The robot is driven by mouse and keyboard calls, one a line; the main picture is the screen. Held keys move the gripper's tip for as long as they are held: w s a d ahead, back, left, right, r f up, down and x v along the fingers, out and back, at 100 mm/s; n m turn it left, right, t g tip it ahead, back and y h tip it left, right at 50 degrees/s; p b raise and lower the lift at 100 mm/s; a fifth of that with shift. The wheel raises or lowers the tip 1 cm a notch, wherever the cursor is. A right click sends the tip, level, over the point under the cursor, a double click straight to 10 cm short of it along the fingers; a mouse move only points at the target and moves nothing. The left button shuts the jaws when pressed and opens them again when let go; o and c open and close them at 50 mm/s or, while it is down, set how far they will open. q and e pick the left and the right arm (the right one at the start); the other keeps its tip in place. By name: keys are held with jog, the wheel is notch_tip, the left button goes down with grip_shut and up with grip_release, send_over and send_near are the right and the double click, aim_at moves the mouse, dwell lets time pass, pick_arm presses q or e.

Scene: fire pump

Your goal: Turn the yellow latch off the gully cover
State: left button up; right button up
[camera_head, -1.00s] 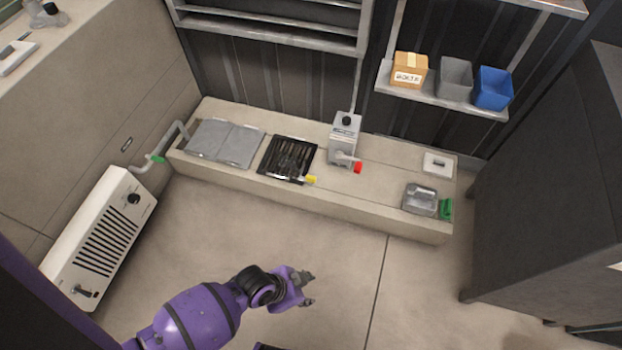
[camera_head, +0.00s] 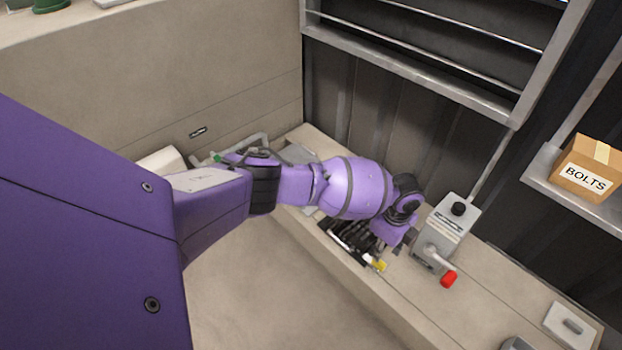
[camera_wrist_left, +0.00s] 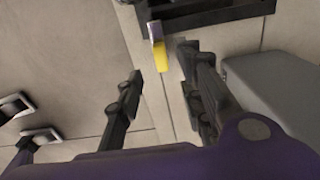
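The gully cover (camera_head: 343,236) is a dark slotted grate in the low concrete plinth, partly hidden behind my left arm in the head view. The yellow latch (camera_head: 380,265) sits at its near right corner. In the left wrist view the latch (camera_wrist_left: 161,56) shows beside the dark frame of the cover (camera_wrist_left: 215,12). My left gripper (camera_head: 400,249) is just above and beyond the latch. In the left wrist view its two fingers (camera_wrist_left: 160,75) are apart, with the latch ahead of the gap, not touched as far as I see. My right gripper is not in view.
A grey box (camera_head: 445,228) with a black knob and red-tipped lever (camera_head: 449,279) stands close right of my left gripper. A metal shelf frame (camera_head: 420,70) is behind. A bolts box (camera_head: 588,168) sits on a shelf at right.

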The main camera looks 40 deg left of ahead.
aim_at(381, 260)
pick_arm(q)
notch_tip(381, 260, down, 6)
jog(key=b, duration=0.3)
jog(key=shift+w+d+f, duration=0.1)
jog(key=shift+f, duration=0.3)
jog(key=shift+c, duration=0.3)
grip_shut()
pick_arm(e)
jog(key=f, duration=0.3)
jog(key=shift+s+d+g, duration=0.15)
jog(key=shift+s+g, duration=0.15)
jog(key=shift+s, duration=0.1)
